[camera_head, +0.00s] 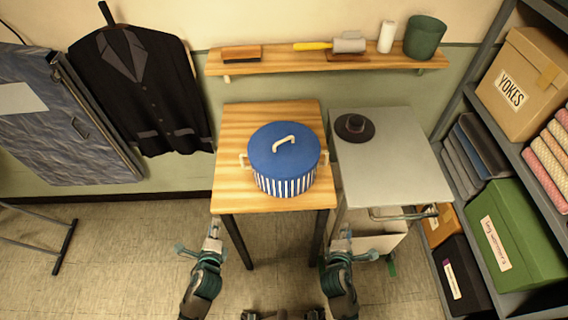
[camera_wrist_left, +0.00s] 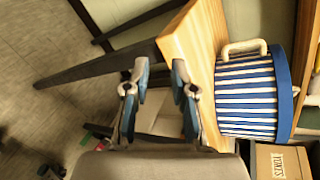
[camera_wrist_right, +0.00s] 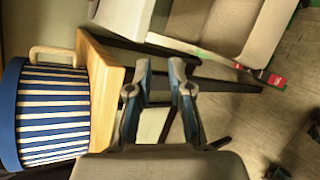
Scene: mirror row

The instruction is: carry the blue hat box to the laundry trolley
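The blue hat box (camera_head: 284,165) stands upright on the wooden table (camera_head: 230,125). It has a blue lid with a cream top handle, blue and white striped sides and a cream handle on each side. It also shows in the left wrist view (camera_wrist_left: 248,95) and the right wrist view (camera_wrist_right: 50,115). My left gripper (camera_head: 213,232) is open and empty, in front of the table's near left corner. My right gripper (camera_head: 341,236) is open and empty, near the table's front right corner. Neither touches the box. I cannot tell for certain which object is the laundry trolley.
A grey-topped wheeled cart (camera_head: 390,165) stands right of the table, with a black hat (camera_head: 354,127) at its back left and a front rail (camera_head: 400,214). Shelving with boxes (camera_head: 515,235) bounds the right. A wall shelf (camera_head: 290,64) runs behind. A black jacket (camera_head: 135,90) hangs left.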

